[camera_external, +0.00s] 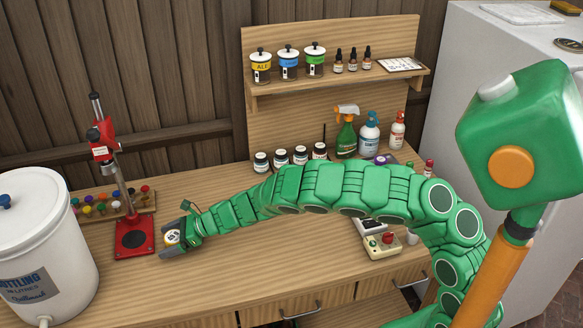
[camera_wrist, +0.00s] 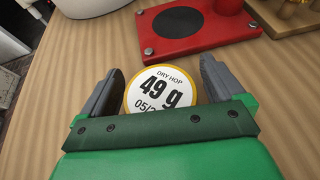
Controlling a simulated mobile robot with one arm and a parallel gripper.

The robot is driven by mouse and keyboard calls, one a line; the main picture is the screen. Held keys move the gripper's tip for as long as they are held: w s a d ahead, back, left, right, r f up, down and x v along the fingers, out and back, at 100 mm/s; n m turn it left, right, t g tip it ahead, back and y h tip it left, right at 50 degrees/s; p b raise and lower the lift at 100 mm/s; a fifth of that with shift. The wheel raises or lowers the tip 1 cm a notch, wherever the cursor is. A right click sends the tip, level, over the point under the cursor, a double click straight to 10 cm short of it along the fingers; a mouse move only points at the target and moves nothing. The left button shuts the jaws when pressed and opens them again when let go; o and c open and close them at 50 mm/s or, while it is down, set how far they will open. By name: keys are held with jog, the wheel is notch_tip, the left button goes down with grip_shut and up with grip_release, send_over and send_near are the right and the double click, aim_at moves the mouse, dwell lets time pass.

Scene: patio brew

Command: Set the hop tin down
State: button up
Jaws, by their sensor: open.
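The tin's near part is hidden behind my gripper's green body. In the external view the tin (camera_external: 172,238) shows as a small pale disc at my open gripper (camera_external: 172,243), low over or on the wooden bench; whether it touches the bench I cannot tell.
The red bench capper (camera_external: 134,240) stands just left of my gripper, its base (camera_wrist: 190,25) ahead in the wrist view. A white bucket (camera_external: 45,245) is further left. A rack of coloured caps (camera_external: 110,205) lies behind. Bare bench (camera_external: 240,270) lies in front.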

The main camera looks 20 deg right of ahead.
aim_at(176, 236)
jog(key=shift+r, duration=0.15)
jog(key=shift+v, duration=6)
jog(key=shift+s, duration=0.1)
